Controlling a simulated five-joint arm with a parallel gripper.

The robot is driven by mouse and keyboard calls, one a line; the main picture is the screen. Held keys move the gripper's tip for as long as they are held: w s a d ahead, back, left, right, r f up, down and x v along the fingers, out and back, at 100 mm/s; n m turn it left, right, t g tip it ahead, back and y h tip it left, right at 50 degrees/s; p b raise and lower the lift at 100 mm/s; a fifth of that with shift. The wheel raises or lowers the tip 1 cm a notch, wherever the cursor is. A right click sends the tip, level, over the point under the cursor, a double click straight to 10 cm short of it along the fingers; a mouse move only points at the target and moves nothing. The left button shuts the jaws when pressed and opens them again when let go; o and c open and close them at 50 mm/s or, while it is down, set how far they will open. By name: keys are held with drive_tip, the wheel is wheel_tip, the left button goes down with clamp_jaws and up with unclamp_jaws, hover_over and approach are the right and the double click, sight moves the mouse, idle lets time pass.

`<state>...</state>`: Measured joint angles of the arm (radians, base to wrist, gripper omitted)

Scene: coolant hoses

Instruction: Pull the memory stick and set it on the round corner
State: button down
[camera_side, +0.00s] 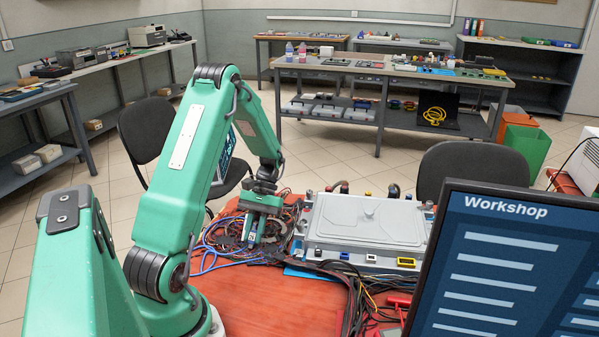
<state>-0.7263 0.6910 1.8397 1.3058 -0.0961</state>
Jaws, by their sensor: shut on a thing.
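My gripper (256,232) points down over the left part of the red work table, just left of the large grey housing. It is shut on a small pale-and-blue piece (252,238), which shows between the fingers. It may be the memory stick, but it is too small to tell. Cables lie around and below the fingers, and I cannot tell whether the piece touches anything beneath. I cannot pick out the round corner with certainty.
A Workshop screen (515,270) blocks the right. The table's front left is clear.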

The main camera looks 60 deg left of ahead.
drive_tip(key=c, duration=1.3)
unclamp_jaws()
drive_tip(key=shift+o, duration=0.2)
drive_tip(key=shift+w, duration=0.1)
drive_tip(key=v, duration=0.7)
drive_tip(key=shift+r, duration=0.35)
drive_tip(key=shift+w+r, duration=0.1)
drive_tip(key=shift+w, duration=0.05)
